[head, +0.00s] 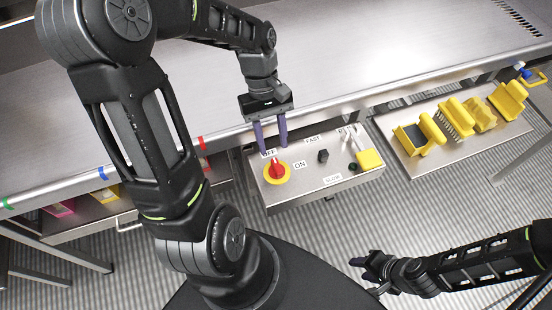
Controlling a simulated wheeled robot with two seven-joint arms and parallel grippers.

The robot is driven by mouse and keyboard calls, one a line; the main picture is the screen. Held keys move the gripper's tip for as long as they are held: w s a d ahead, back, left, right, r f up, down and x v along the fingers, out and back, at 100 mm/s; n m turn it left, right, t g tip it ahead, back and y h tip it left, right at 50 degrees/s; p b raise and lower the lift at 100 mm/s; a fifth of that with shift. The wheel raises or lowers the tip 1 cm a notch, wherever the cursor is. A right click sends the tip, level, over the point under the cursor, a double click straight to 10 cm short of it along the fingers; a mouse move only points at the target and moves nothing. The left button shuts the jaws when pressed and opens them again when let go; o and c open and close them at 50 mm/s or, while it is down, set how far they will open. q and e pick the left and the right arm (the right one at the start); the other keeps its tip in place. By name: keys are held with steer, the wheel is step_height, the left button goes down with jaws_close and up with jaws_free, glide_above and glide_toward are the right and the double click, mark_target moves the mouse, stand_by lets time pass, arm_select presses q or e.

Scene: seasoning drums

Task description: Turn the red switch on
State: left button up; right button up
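The red switch (277,170) is a red knob on a yellow disc at the left of a grey control panel (315,193). An "OFF" label lies just above it and an "ON" label to its right. The knob's handle looks roughly upright, toward the "OFF" label. My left gripper (271,149) points down just above the switch, its two purple fingers apart with a gap between them. They partly cover the "OFF" label; I cannot tell whether they touch the knob. My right gripper (368,264) is low at the right, away from the panel, its fingers too small to read.
A metal shelf (404,167) with several yellow tools is further right. The steel table (350,50) behind is bare.

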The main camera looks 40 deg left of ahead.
mark_target(277, 165)
arm_select(q)
steer(key=x, duration=0.6)
steer(key=shift+s+d+f, duration=0.1)
steer(key=shift+d+f, duration=0.05)
steer(key=shift+f, duration=0.2)
steer(key=shift+c, duration=0.5)
jaws_close()
